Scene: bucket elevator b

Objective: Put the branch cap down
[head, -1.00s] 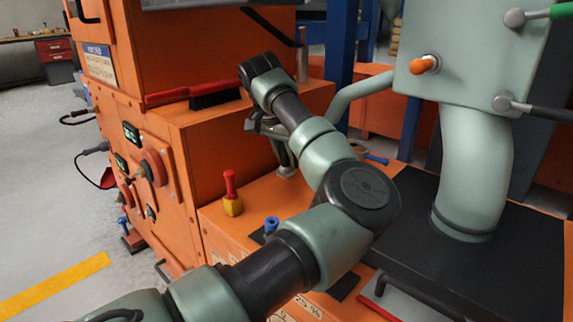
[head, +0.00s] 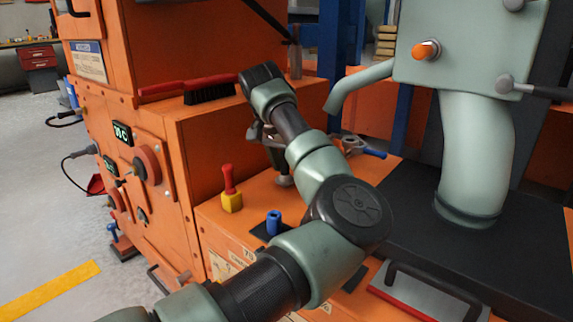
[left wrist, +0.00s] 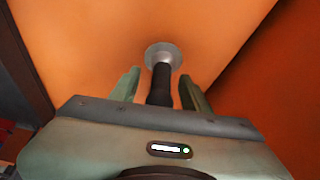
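The likely branch cap, a grey metal disc with a black stem (left wrist: 162,56), stands on an orange surface in the left wrist view. In the head view its grey foot (head: 284,181) shows on the orange ledge, below my left gripper (head: 268,137). In the left wrist view my left gripper (left wrist: 160,82) has one green-grey finger on each side of the black stem. A gap shows between the stem and each finger, so the gripper looks open around it. The stem is mostly hidden by my gripper in the head view. My right gripper is out of view.
On the ledge are a yellow block with a red handle (head: 230,194), a blue socket (head: 273,222) and a blue-handled tool (head: 366,150). A red brush (head: 208,90) lies on the upper step. A grey-green pipe and box (head: 470,150) stand at right.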

